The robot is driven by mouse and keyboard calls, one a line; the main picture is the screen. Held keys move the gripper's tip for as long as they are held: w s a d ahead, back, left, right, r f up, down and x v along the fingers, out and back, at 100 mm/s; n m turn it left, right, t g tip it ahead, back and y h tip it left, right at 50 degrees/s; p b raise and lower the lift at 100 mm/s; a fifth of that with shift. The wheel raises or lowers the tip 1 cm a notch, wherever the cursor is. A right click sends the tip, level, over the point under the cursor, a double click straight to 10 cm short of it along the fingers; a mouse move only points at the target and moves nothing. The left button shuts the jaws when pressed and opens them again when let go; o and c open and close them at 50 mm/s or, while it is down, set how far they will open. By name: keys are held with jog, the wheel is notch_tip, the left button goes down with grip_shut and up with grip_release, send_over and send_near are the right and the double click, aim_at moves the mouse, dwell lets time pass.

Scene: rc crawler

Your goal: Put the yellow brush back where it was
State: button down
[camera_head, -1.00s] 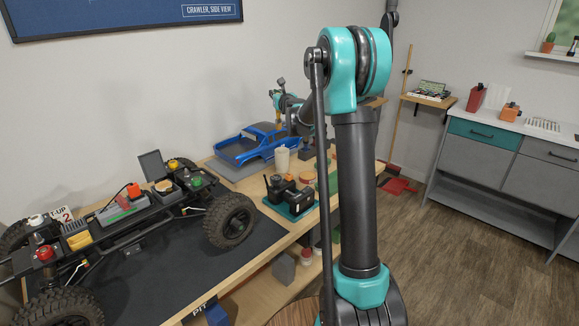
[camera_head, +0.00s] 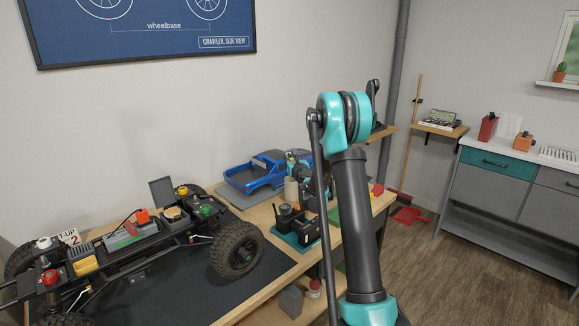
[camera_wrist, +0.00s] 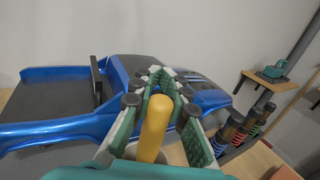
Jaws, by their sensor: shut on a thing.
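The yellow brush (camera_wrist: 155,128) stands nearly upright in the wrist view. My gripper (camera_wrist: 159,82) is shut on it, with green fingers on both sides of the yellow handle. Its lower end is hidden. A beige cup (camera_wrist: 176,153) shows just behind and below the brush; I cannot tell whether the brush tip is inside it or above it. In the head view the cup (camera_head: 291,190) stands on the bench beside the blue truck body, and my gripper is mostly hidden close above it.
The blue truck body (camera_head: 258,174) lies behind the cup. A teal tray with black parts (camera_head: 295,228) is in front. The crawler chassis (camera_head: 130,240) stands on the dark mat at left. Dark jars with coloured bands (camera_wrist: 238,130) are at right in the wrist view.

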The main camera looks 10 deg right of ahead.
jog(key=shift+f, duration=1.9)
jog(key=c, duration=1.5)
grip_release()
jog(key=shift+f, duration=0.1)
